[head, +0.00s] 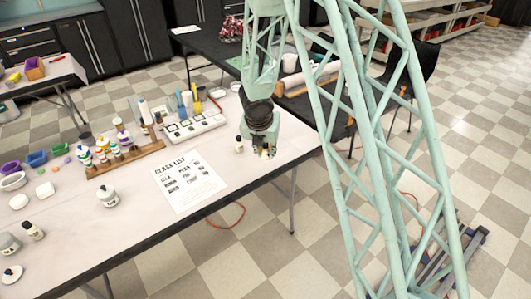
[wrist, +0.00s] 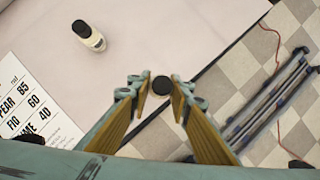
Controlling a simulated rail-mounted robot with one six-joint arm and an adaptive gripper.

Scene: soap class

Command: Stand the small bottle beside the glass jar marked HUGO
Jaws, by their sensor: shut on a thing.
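My gripper (head: 266,152) is at the right end of the near table, by its front edge. In the wrist view my gripper (wrist: 160,88) has its fingers closed around a small bottle, whose dark round cap (wrist: 161,85) shows between the fingertips; its body is mostly hidden. Another small pale bottle with a dark cap (head: 239,144) stands just left of the gripper; it also shows in the wrist view (wrist: 88,35). A grey lidded jar (head: 109,197) stands left of the printed list, and another jar (head: 9,243) is at the far left. No HUGO marking is readable.
A printed class list (head: 188,180) lies flat on the table (head: 145,228). A wooden rack (head: 126,158) of several small bottles and a white tray (head: 190,126) stand behind. A small dark-capped bottle (head: 33,231) is at the left. The table front between jar and list is clear.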

